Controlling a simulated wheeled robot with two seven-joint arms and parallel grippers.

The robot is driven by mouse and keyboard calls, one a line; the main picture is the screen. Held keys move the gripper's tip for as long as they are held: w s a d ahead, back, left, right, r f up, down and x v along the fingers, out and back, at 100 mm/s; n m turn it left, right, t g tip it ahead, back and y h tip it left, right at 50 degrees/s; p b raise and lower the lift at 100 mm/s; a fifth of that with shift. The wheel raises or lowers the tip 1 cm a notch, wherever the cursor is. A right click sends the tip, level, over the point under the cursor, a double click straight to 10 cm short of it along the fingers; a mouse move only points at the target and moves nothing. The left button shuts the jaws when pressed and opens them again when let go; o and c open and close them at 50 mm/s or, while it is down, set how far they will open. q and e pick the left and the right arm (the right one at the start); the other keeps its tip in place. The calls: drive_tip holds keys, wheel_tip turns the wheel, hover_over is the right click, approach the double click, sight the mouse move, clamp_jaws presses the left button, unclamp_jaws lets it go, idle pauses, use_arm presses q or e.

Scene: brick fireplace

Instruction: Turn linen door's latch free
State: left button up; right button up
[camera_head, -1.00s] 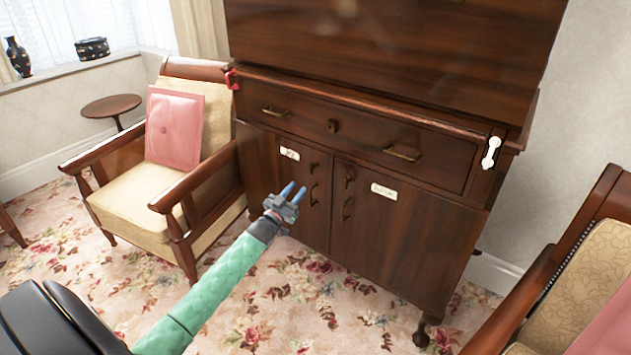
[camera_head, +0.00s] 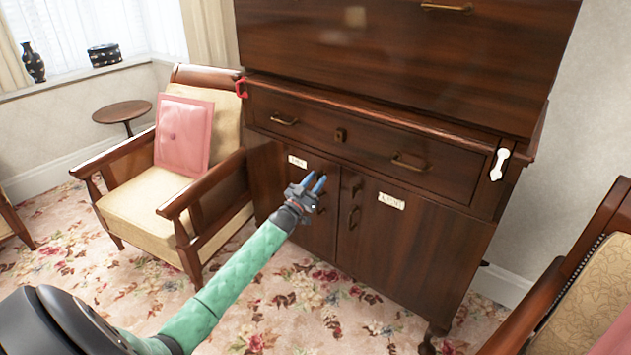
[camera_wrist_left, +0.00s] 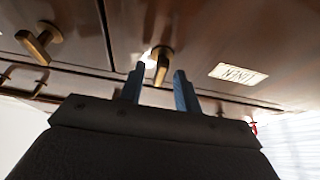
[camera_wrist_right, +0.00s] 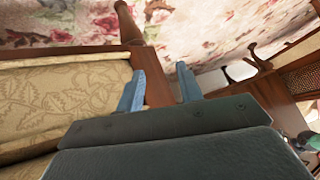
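The linen door (camera_head: 285,195) is the left lower door of the dark wooden cabinet, with a white label (camera_head: 297,161). The label, reading LINEN, also shows in the left wrist view (camera_wrist_left: 238,74). The door's brass latch (camera_wrist_left: 160,62) appears between my left fingertips in that view; in the head view the fingers largely cover it. My left gripper (camera_head: 315,181) is open and empty, in front of the door; I cannot tell whether it touches the latch. My right gripper (camera_wrist_right: 160,88) is open and empty, outside the head view.
The right door (camera_head: 415,245) has its own latch (camera_head: 356,189) and label. A drawer (camera_head: 365,150) sits above both doors. An armchair (camera_head: 130,210) with a pink cushion stands left of the cabinet, and another chair (camera_head: 590,260) stands at right. Floral carpet (camera_head: 285,310) lies in front.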

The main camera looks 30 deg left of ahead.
use_arm(q)
drive_tip(key=shift+w, duration=0.1)
clamp_jaws()
